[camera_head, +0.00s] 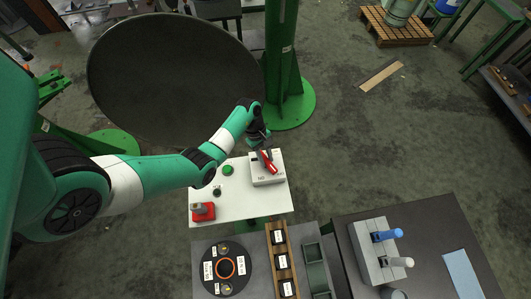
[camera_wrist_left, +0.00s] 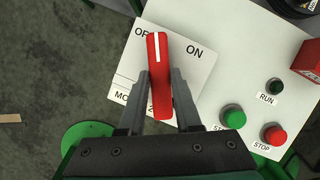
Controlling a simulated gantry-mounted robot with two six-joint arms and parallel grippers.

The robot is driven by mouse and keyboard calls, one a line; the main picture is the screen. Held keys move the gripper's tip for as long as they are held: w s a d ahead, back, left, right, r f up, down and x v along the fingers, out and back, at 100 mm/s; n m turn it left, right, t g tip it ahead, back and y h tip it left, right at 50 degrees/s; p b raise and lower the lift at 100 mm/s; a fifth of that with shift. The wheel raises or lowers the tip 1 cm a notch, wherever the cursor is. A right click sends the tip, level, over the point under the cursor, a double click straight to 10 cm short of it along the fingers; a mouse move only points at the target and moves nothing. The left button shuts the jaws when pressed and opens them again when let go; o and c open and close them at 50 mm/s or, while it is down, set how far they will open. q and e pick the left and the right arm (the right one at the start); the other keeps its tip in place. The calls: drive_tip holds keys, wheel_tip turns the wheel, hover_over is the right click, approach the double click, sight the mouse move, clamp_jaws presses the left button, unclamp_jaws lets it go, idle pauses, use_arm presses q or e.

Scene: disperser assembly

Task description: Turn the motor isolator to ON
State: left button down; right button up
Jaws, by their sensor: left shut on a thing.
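The motor isolator (camera_head: 276,177) is a white box with a red handle (camera_head: 269,165) on the white control panel (camera_head: 250,205). In the left wrist view, the red handle (camera_wrist_left: 160,60) has a white line at its far end and stands close to the OFF label, covering part of it. The ON label (camera_wrist_left: 194,51) lies to its right. My left gripper (camera_head: 265,148) is at the isolator; in its wrist view the gripper (camera_wrist_left: 161,78) has one finger on each side of the handle and is shut on it. My right gripper is not in view.
A green button (camera_head: 228,170), a dark round control (camera_head: 217,191) and a red block (camera_head: 203,213) sit left of the isolator. A large dark disc (camera_head: 165,75) stands behind my left arm. Tables with a rack (camera_head: 280,240) and a grey stand (camera_head: 372,255) are in front.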

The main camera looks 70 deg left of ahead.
use_arm(q)
drive_tip(key=m+g+b, duration=0.1)
drive_tip(key=m, duration=0.1)
drive_tip(key=shift+w+f+m, duration=0.1)
drive_tip(key=shift+m, duration=0.3)
drive_tip(key=shift+m+g+b, duration=0.5)
drive_tip(key=shift+m+b, duration=0.45)
drive_tip(key=shift+m, duration=0.45)
drive_tip(key=c, duration=0.6)
unclamp_jaws()
